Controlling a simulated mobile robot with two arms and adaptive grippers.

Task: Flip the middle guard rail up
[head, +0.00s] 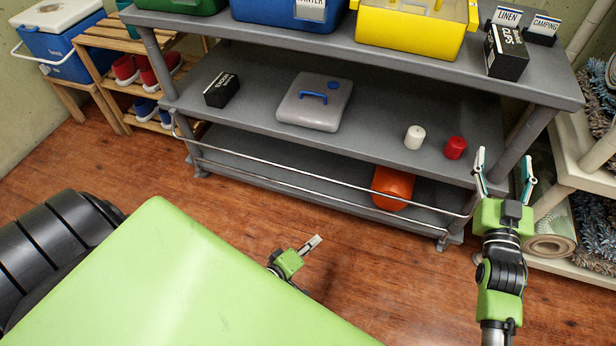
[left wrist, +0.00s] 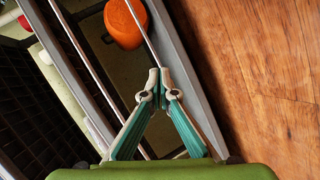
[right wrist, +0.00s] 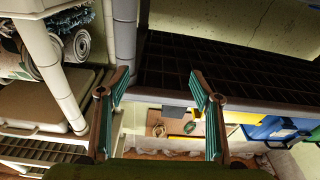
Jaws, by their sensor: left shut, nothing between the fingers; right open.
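The middle guard rail (head: 320,177) is a thin metal bar hanging below the front edge of the grey middle shelf (head: 380,150). Its ends bend up toward the shelf's sides. A second thin rail (head: 310,193) runs lower, along the bottom shelf. My left gripper (head: 316,242) is shut and empty, low over the floor in front of the rails. In the left wrist view its closed tips (left wrist: 160,78) appear close to a thin bar; contact cannot be told. My right gripper (head: 505,168) is open and empty by the shelf's right end. It also shows open in the right wrist view (right wrist: 160,80).
The middle shelf bears a black box (head: 221,90), a grey case (head: 314,101), a white candle (head: 415,138) and a red candle (head: 455,148). An orange roll (head: 393,187) lies on the bottom shelf. A white rack (head: 580,180) stands close right. Floor in front is clear.

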